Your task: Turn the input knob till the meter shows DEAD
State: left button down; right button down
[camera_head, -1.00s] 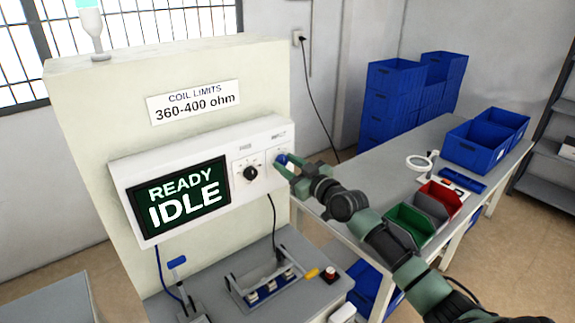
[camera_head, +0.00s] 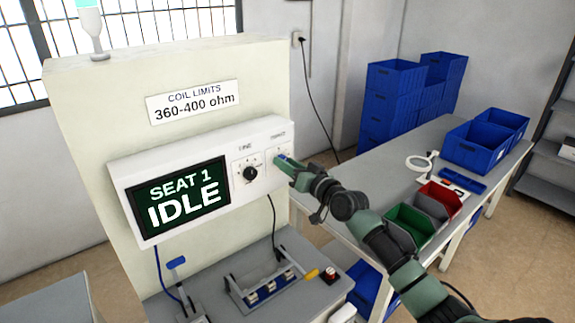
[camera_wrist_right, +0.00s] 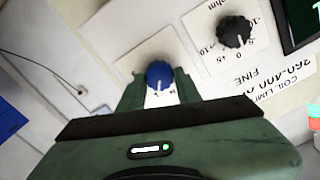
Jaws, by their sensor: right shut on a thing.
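The meter (camera_head: 120,180) is a white box on a cream panel. Its dark screen (camera_head: 182,200) reads "SEAT 1" over "IDLE". The blue input knob (camera_wrist_right: 160,74) is at the meter's right end, with a pale pointer line on it. My right gripper (camera_head: 289,166) reaches it from the right and is shut on it, one finger on each side, as the right wrist view (camera_wrist_right: 159,88) shows. In the head view the gripper mostly hides this knob. My left gripper is not in view.
A black knob (camera_head: 250,173) with a scale, labelled FINE, sits just left of the blue one. A fixture (camera_head: 268,292) with a yellow-tipped handle stands on the bench below. A table (camera_head: 385,165) with blue, green, grey and red bins is to the right.

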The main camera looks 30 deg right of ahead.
jog(key=shift+m, duration=0.4)
jog(key=c, duration=1)
grip_release()
jog(key=s+b, duration=0.2)
jog(key=s, duration=0.5)
jog(key=shift+s+d, duration=0.35)
jog(key=shift+s, duration=0.05)
